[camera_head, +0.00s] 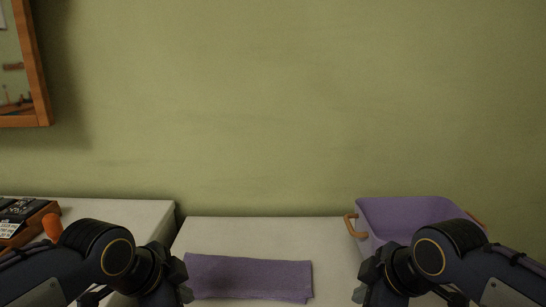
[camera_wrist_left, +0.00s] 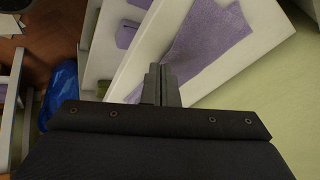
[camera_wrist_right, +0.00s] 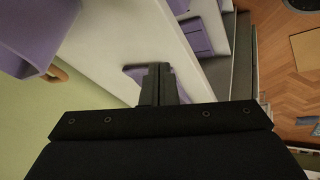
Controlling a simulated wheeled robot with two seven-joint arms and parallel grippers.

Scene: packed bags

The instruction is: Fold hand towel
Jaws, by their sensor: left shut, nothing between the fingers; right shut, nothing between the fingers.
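A purple hand towel (camera_head: 248,277) lies flat on the white top in the head view, as a wide strip with its long side running left to right. It also shows in the left wrist view (camera_wrist_left: 208,45), and a small part shows beyond the fingers in the right wrist view (camera_wrist_right: 133,71). My left gripper (camera_head: 184,281) is at the towel's left end in the head view; its fingers are shut and empty in the left wrist view (camera_wrist_left: 161,82). My right gripper (camera_head: 360,283) is right of the towel, apart from it, with its fingers (camera_wrist_right: 158,82) shut and empty.
A purple bin with orange handles (camera_head: 410,212) stands at the right, behind my right arm. A white surface (camera_head: 130,215) at the left holds a wooden tray (camera_head: 33,215) of dark items. A green wall closes off the back. A blue bag (camera_wrist_left: 62,95) lies on the floor.

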